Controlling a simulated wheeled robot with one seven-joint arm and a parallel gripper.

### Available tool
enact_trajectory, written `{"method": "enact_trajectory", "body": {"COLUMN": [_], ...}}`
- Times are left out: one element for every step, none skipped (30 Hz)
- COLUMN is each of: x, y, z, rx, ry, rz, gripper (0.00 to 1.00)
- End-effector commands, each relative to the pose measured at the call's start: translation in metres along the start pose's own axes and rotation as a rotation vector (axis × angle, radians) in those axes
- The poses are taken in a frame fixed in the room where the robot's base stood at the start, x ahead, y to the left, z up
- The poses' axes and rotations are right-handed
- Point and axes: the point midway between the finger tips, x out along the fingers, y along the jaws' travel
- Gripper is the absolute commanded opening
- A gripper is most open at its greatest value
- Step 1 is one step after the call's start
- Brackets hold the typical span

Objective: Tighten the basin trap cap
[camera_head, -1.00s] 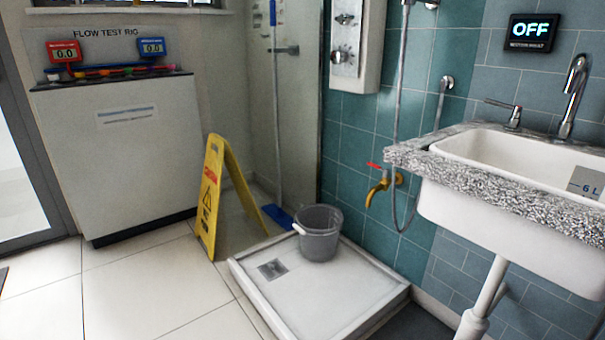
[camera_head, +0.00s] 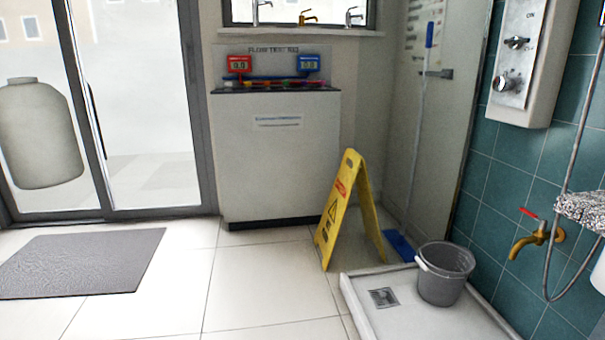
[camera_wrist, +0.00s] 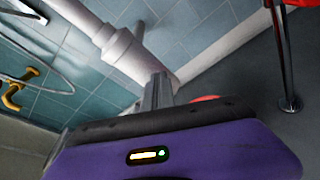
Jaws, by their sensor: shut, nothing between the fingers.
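The white basin drain pipe with its wider trap collar (camera_wrist: 122,48) shows at the upper left of the wrist view. I cannot tell which part of it is the cap. My gripper (camera_wrist: 158,84) is shut and empty, its grey fingers pointing up in the wrist view. The fingertips overlap the pipework in the picture, and I cannot tell if they touch it. My gripper is not in the head view. There, only the speckled corner of the basin counter (camera_head: 582,211) shows at the right edge, and the trap is out of frame.
A yellow caution sign (camera_head: 340,212) stands beside the shower tray (camera_head: 400,322), which holds a grey bucket (camera_head: 443,275). A brass tap (camera_head: 535,240) juts from the teal wall. A chrome leg (camera_wrist: 284,60) stands right in the wrist view. The floor at left has a grey mat (camera_head: 80,262).

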Motion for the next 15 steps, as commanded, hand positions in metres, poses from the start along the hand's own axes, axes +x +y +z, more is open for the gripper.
{"method": "enact_trajectory", "body": {"x": [-0.0004, -0.0004, -0.0005, -0.0006, -0.0007, -0.001, -0.0013, -0.0016, -0.002, -0.0022, -0.0024, -0.0026, -0.0029, -0.0035, -0.0053], "y": [0.0001, 0.0001, 0.0003, 0.0003, 0.0003, 0.0002, 0.0, -0.0003, -0.0007, -0.0011, -0.0015, -0.0019, -0.0021, -0.0022, -0.0022], "z": [-0.0029, -0.0029, -0.0029, -0.0028, -0.0024, -0.0016, -0.0007, 0.0002, 0.0017, 0.0028, 0.0039, 0.005, 0.0053, 0.0053, 0.0049], "rx": [-0.001, -0.001, -0.001, -0.001, -0.001, -0.001, -0.001, -0.001, -0.001, -0.001, -0.001, -0.001, -0.001, -0.001, -0.002], "ry": [0.006, 0.006, 0.007, 0.007, 0.007, 0.007, 0.007, 0.007, 0.007, 0.006, 0.006, 0.005, 0.005, 0.005, 0.005], "rz": [0.002, 0.002, 0.003, 0.003, 0.003, 0.003, 0.003, 0.003, 0.003, 0.003, 0.002, 0.002, 0.003, 0.003, 0.003], "gripper": [0.0, 0.0, 0.0, 0.0, 0.0, 0.0, 0.0, 0.0, 0.0, 0.0, 0.0, 0.0, 0.0, 0.0, 0.0]}}
